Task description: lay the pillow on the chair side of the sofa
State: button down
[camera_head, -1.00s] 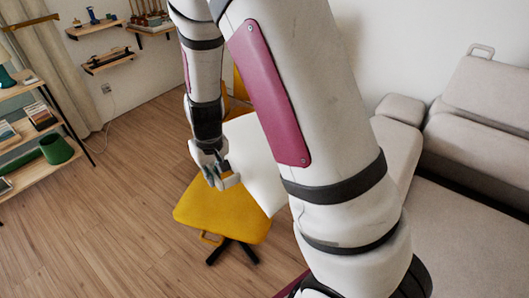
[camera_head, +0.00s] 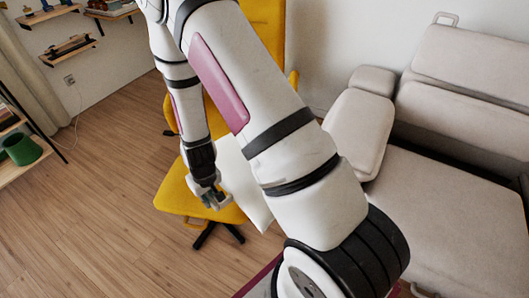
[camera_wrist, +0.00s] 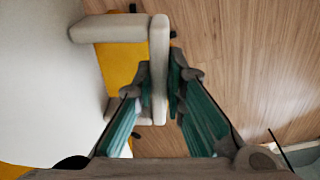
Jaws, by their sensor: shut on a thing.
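The white pillow (camera_head: 236,172) hangs by its pale loop handle, partly hidden behind my arm in the head view. It fills the left of the wrist view (camera_wrist: 45,85). My gripper (camera_head: 212,196) is shut on the handle (camera_wrist: 159,60), which passes between the fingers in the wrist view (camera_wrist: 161,92). The pillow is in front of the yellow chair (camera_head: 175,195), above or beside its seat; I cannot tell whether they touch. The grey sofa (camera_head: 450,205) stands at the right, apart from the pillow. Its left armrest (camera_head: 357,135) faces the chair.
Wall shelves (camera_head: 68,50) hang at the upper left. A shelf unit (camera_head: 18,168) with a green pot (camera_head: 22,149) stands at the left edge. The wooden floor (camera_head: 100,215) at the left is clear. My arm crosses between chair and sofa in the head view.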

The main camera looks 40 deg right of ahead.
aim_at(444, 226)
jog(key=k+l+z, duration=0.2)
jog(key=k+l, duration=0.2)
jog(key=k, duration=0.2)
jog(key=k+l+z, duration=0.25)
jog(key=k+l, duration=0.25)
jog(key=k+l+z, duration=0.2)
jog(key=k+l, duration=0.35)
jog(key=k+l+z, duration=0.25)
jog(key=k+l, duration=0.25)
jog(key=l, duration=0.2)
